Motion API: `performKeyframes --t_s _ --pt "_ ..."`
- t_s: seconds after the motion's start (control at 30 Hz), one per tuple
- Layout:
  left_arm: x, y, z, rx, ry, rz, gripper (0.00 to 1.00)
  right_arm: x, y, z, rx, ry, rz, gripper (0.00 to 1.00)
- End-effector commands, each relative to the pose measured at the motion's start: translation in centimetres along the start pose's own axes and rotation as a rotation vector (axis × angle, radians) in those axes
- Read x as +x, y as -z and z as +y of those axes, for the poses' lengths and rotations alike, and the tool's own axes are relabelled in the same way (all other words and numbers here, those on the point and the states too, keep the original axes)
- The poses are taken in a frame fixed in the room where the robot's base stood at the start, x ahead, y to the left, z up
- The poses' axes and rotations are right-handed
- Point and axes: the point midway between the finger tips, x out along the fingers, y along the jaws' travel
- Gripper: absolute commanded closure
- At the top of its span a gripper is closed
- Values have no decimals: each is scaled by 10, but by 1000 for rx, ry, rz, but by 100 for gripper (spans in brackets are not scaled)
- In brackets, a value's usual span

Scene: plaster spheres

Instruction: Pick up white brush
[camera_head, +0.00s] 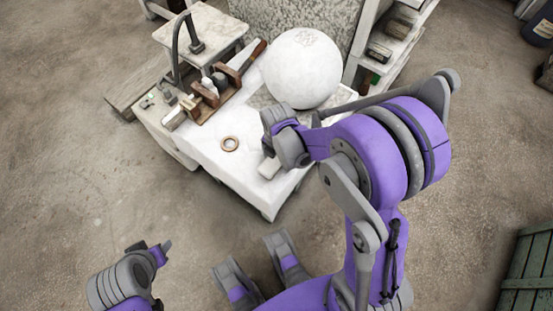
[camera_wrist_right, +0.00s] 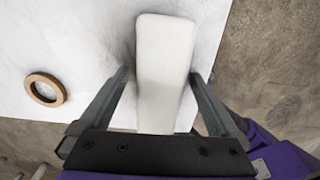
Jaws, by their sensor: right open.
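The white brush (camera_wrist_right: 165,70) lies on the white table between the two fingers of my right gripper (camera_wrist_right: 159,76) in the right wrist view. It looks like a plain, pale, elongated block. The fingers are open, one on each side of it, with a gap on both sides. In the head view the brush (camera_head: 268,168) shows at the table's front right edge, partly hidden by my right gripper (camera_head: 270,150). My left gripper (camera_head: 153,248) is at the lower left, away from the table; its opening is unclear.
A tan ring (camera_head: 230,143) lies on the white table (camera_head: 240,170), left of the brush. A large white plaster sphere (camera_head: 302,68) stands behind my right gripper. A wooden tool holder (camera_head: 215,100) is at the back left. A shelf (camera_head: 398,45) stands behind, right of the sphere.

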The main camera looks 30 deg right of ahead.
Motion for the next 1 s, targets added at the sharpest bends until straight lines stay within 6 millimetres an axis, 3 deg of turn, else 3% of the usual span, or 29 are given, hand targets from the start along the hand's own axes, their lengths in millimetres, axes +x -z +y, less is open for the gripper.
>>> performKeyframes --t_s 0.2,0.73,1.0 --pt "0 0 0 0 0 0 50 0 0 0 0 0 0 3" --pt "0 0 0 0 0 0 50 0 0 0 0 0 0 98" --pt "-2 1 0 0 0 1 50 -3 0 0 0 0 0 100"
